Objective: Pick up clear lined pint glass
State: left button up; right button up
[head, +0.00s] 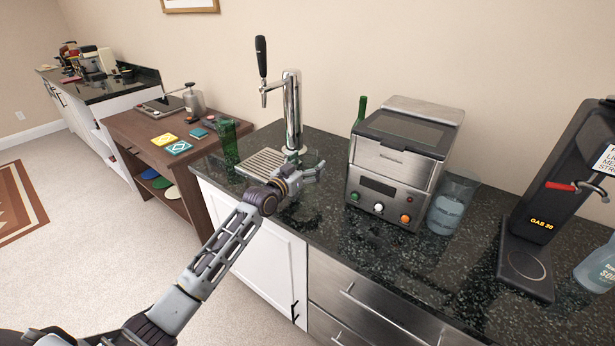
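A clear, bluish glass vessel (452,204) stands on the dark counter, just right of the steel countertop machine; it looks like the nearest match for the clear lined pint glass, but lines on it are hard to make out. My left gripper (314,172) is low over the counter, beside the foot of the beer tap and left of the machine, well apart from that vessel. Its fingers are small and pale here, so I cannot tell whether they are open or whether a clear glass is between them. My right gripper is not in view.
The chrome beer tap (292,115) and drip tray (262,164) stand behind my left gripper. A green glass (228,142) is at the left. The steel machine (401,160), a black soda dispenser (560,190) and a clear bottle (599,266) stand rightward. The front counter is clear.

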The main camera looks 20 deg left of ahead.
pick_arm(q)
jog(key=c, duration=0.9)
jog(key=shift+r, duration=0.2)
jog(key=shift+r, duration=4.9)
